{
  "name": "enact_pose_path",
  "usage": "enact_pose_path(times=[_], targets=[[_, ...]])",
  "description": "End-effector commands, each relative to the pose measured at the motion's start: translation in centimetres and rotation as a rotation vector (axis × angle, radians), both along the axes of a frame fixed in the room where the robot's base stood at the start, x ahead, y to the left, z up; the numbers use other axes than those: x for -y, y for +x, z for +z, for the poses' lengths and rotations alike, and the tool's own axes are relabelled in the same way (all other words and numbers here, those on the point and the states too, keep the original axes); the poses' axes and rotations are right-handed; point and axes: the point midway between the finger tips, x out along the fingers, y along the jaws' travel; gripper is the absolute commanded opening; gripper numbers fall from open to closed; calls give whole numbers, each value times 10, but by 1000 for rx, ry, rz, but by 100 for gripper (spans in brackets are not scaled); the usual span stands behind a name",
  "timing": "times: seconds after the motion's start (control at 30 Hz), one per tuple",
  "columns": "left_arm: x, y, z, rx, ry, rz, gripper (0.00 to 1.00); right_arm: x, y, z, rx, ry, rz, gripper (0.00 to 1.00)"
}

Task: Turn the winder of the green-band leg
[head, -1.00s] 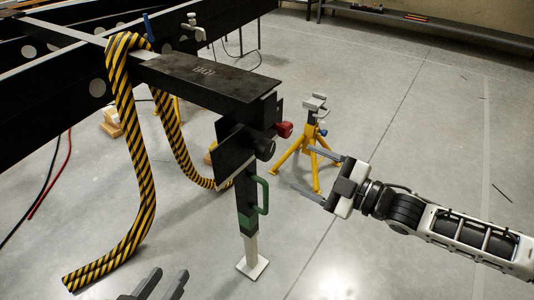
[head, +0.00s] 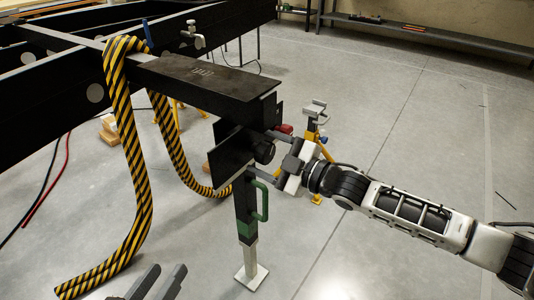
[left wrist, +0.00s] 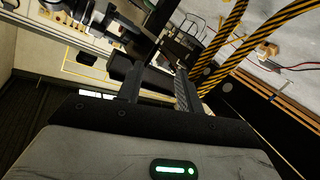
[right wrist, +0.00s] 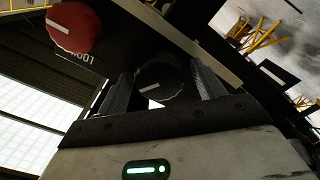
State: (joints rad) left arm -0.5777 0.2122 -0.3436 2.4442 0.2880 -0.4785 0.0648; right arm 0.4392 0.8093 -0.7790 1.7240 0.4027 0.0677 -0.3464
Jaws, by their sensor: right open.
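The green-band leg (head: 246,228) stands upright under the black beam end, with a green band, a green handle and a pale foot plate on the floor. Its winder, a round black knob (head: 264,151), faces right near the leg's top. My right gripper (head: 263,155) is open, with one finger above and one below the knob. In the right wrist view, the black knob (right wrist: 160,82) with a white mark lies between the open fingers; contact cannot be told. My left gripper (head: 158,283) is open and empty at the bottom of the head view.
A red knob (head: 285,129) sits just above and behind the black knob; it also shows in the right wrist view (right wrist: 74,27). A yellow stand (head: 316,140) is behind my right gripper. A yellow-black striped strap (head: 125,150) hangs left of the leg.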

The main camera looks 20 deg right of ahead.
Motion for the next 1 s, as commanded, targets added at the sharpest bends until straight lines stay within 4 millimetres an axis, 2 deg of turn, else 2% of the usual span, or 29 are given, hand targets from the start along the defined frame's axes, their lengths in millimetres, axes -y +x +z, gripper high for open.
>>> enact_pose_path(times=[0.03,0.1,0.2,0.4,0.7,1.0], targets=[[0,0,0,0,0,0,36,0,0,0,0,0,0,65],[0,0,0,0,0,0,36,0,0,0,0,0,0,46],[0,0,-1,-2,1,0,36,0,0,0,0,0,0,23],[-1,0,4,-3,26,3,36,0,0,4,-30,36,0,24],[-13,-4,-19,-95,207,3,36,1,1,5,-235,296,-2,24],[-14,-4,-25,-112,214,4,36,1,0,1,-260,334,1,24]])
